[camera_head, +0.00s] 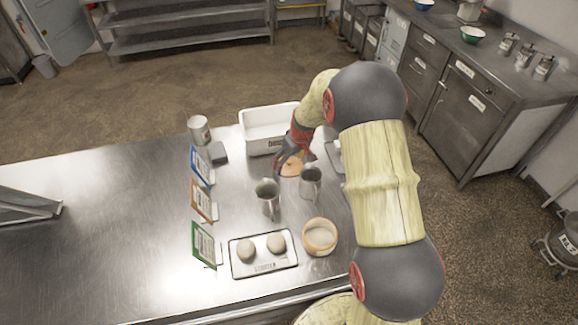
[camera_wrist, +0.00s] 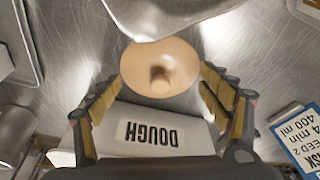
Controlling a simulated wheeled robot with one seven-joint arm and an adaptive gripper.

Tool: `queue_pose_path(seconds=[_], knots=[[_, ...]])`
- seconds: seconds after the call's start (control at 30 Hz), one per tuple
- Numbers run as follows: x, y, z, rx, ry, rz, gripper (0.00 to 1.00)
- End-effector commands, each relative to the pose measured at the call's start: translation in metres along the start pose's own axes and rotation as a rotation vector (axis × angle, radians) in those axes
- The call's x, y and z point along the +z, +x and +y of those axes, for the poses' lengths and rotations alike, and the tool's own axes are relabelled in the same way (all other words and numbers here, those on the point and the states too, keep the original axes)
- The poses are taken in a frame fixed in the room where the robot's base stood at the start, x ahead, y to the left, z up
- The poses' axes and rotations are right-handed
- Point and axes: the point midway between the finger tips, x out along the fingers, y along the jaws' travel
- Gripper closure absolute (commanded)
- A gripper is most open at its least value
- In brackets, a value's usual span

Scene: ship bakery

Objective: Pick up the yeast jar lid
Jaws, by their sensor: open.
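The yeast jar lid (camera_head: 292,168) looks like a round, tan disc on the steel table, just in front of my gripper (camera_head: 284,160). In the wrist view the lid (camera_wrist: 132,66) faces the camera, with a darker knob at its middle. My open gripper (camera_wrist: 158,88) has one finger at each side of the lid's near edge, with nothing held. Whether the fingers touch the lid, and their height above it, I cannot tell. A round, tan-rimmed jar (camera_head: 320,250) with pale contents stands open at the table's front right.
A white DOUGH bin (camera_head: 262,148) stands close behind the gripper. Two metal jugs (camera_head: 268,204) (camera_head: 311,187) stand just in front of the lid. A tray (camera_head: 262,268) holds two dough balls. Upright cards (camera_head: 203,202) line the left.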

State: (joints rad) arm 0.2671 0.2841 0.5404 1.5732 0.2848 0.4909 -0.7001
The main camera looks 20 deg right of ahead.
Motion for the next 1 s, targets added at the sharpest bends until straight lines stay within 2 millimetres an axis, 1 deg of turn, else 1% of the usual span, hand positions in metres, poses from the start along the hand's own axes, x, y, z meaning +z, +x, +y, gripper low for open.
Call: queue_pose_path(seconds=[0.07, 0.9, 1.0], knots=[[0.0001, -0.0001, 0.0, 0.0, 0.0, 0.0, 0.29], [0.0018, 0.0017, -0.0004, -0.001, 0.0, -0.003, 0.76], [0.0024, 0.0024, -0.0006, -0.002, 0.001, -0.004, 0.77]])
